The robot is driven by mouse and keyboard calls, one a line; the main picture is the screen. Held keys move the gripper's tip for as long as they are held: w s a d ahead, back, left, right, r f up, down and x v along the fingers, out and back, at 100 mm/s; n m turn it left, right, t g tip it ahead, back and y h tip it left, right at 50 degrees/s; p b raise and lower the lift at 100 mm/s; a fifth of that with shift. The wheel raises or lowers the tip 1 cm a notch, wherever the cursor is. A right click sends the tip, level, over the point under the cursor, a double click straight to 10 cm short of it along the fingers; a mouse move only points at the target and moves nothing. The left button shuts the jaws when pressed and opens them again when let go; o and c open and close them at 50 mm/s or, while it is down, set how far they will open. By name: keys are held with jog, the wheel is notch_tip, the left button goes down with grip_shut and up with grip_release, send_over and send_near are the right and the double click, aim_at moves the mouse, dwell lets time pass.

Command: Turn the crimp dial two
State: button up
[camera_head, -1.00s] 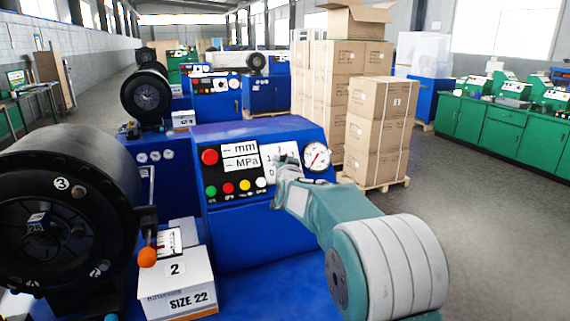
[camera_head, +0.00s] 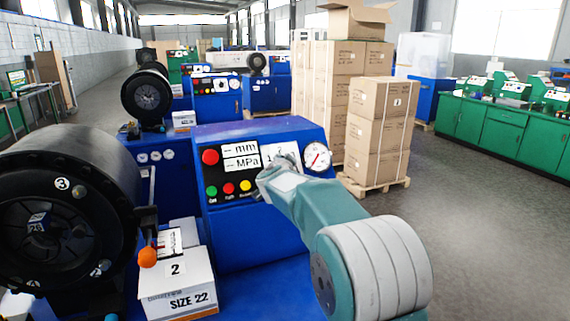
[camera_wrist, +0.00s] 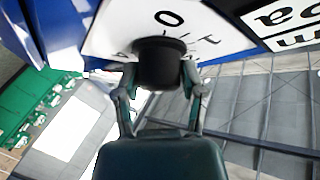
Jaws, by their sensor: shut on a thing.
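The crimp dial is a black round knob (camera_wrist: 161,58) on a white plate (camera_wrist: 112,32) with dark marks around it. In the wrist view, my gripper (camera_wrist: 160,78) has one finger on each side of the knob and is shut on it. In the head view, my gripper (camera_head: 268,172) is at the white dial plate (camera_head: 280,150) on the blue control console (camera_head: 262,131), and it hides the knob. Which mark the dial points at cannot be told.
A pressure gauge (camera_head: 317,156) sits just right of the dial plate. Red, green and yellow buttons are to its left. A black crimper head (camera_head: 60,220) and a SIZE 22 box (camera_head: 178,285) stand at left. Stacked cartons (camera_head: 378,130) are behind on the right.

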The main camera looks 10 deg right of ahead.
jog(key=shift+f, duration=0.1)
dwell(0.3)
jog(key=o, duration=1.1)
jog(key=shift+w, duration=0.1)
jog(key=shift+o, duration=0.2)
jog(key=shift+s+a+r, duration=0.15)
jog(key=shift+s+r, duration=0.05)
jog(key=shift+s, duration=0.35)
jog(key=v, duration=1.1)
jog(key=shift+w+a+f, duration=0.1)
jog(key=shift+f, duration=0.05)
